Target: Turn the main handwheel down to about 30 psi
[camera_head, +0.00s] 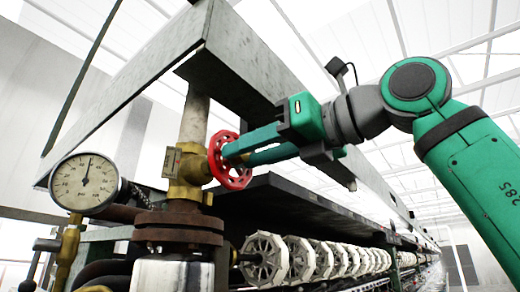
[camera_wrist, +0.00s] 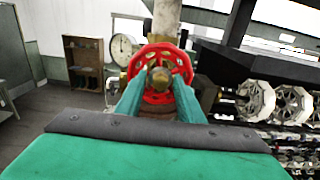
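The red handwheel (camera_head: 232,183) sits on a brass valve (camera_head: 188,165) below a vertical pipe. My gripper (camera_head: 233,156) reaches it from the right, its green fingertips at the wheel's face. In the wrist view the wheel (camera_wrist: 184,62) is straight ahead, and the two fingers (camera_wrist: 158,86) stand apart on either side of its brass hub. Whether they touch the rim or spokes cannot be told. The round white gauge (camera_head: 84,182) is left of the valve; its needle points nearly straight up. Its numbers are too small to read surely. The gauge also shows in the wrist view (camera_wrist: 122,48).
A grey metal beam (camera_head: 140,80) runs above the valve and my gripper. A row of white reels (camera_head: 300,258) lies below, right of the rusty flange (camera_head: 178,222). A wooden shelf (camera_wrist: 84,62) stands at the back left, with open floor near it.

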